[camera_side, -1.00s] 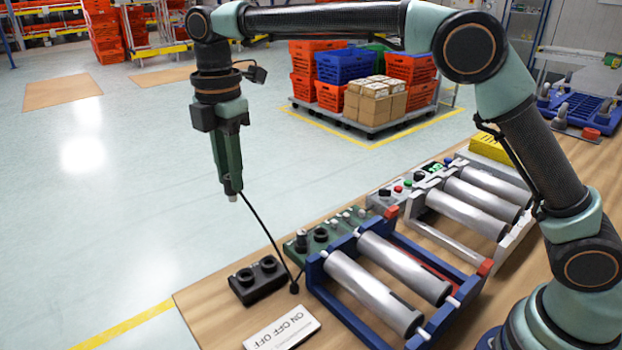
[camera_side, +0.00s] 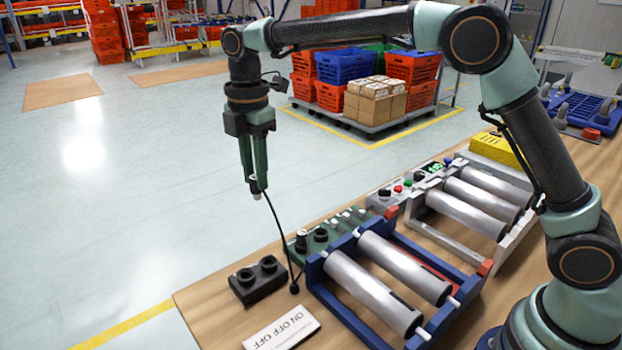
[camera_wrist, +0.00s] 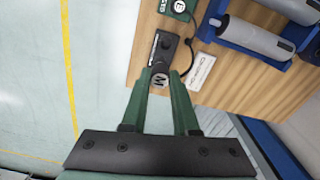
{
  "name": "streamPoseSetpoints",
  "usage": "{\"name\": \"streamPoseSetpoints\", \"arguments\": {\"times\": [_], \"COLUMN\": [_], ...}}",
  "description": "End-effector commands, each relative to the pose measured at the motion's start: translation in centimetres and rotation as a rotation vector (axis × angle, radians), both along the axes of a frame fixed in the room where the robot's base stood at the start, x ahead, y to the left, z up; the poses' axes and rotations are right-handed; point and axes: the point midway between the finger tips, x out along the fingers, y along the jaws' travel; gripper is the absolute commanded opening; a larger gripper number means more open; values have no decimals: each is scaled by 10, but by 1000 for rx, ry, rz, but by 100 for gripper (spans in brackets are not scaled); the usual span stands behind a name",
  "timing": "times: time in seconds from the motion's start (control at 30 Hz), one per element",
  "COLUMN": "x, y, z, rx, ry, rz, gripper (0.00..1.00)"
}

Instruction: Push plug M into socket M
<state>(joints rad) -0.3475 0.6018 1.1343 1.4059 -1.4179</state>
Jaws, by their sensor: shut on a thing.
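In the side view the plug (camera_side: 257,194) points down, high above the bench's left end. A black cable (camera_side: 277,231) runs down from it. A black block with two round sockets (camera_side: 258,280) lies on the bench below. A green panel (camera_side: 327,229) with more round fittings stands behind it. I cannot read which socket is M.
A blue-framed roller unit (camera_side: 317,278) stands right of the black block, with a grey roller unit (camera_side: 510,242) behind. A white "ON OFF OFF" plate (camera_side: 282,329) lies in front. Open floor lies left of the wooden bench (camera_side: 215,318).

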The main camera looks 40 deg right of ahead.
Motion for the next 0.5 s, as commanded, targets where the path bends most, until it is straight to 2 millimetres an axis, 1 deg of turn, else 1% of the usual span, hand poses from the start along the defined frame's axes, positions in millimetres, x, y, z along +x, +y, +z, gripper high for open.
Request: {"name": "streamPoseSetpoints", "arguments": {"times": [0.03, 0.2, 0.3, 0.4, 0.5], "x": [2, 1, -4, -9, -13], "y": [-21, -79, -107, -127, -139], "z": [-12, -49, -66, -80, -87], "rx": [-2, -1, -1, -1, 0], "ry": [5, 6, 3, 3, 0], "rz": [-9, -8, -6, -4, -2], "gripper": [0, 0, 0, 0, 0]}}
